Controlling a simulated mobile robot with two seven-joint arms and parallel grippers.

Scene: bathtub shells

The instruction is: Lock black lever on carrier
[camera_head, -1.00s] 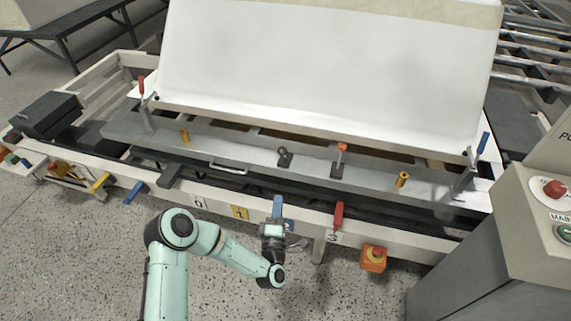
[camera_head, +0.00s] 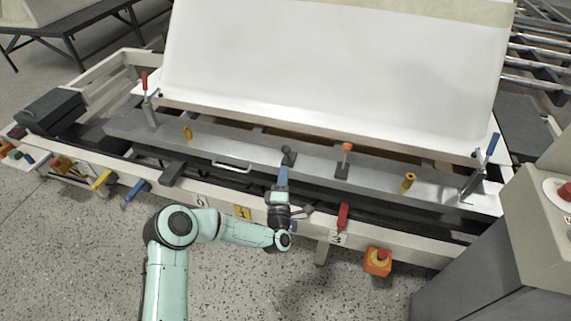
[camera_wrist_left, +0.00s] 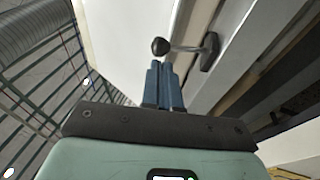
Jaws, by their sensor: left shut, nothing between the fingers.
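The black lever (camera_head: 288,157) stands on the grey front plate of the carrier (camera_head: 235,147), near its middle. In the left wrist view the lever's round black knob (camera_wrist_left: 160,46) sits at the end of a thin rod that runs right to a dark base (camera_wrist_left: 209,52). My left gripper (camera_head: 284,168), with blue fingers, reaches up from the front edge and covers part of the lever. The wrist view shows its fingers (camera_wrist_left: 162,68) shut and empty, their tips just below the knob. I cannot tell whether they touch it. My right gripper is not in view.
A large white shell (camera_head: 330,70) stands tilted behind the lever. An orange-topped clamp (camera_head: 344,160) and yellow pegs (camera_head: 409,182) stand on the plate.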

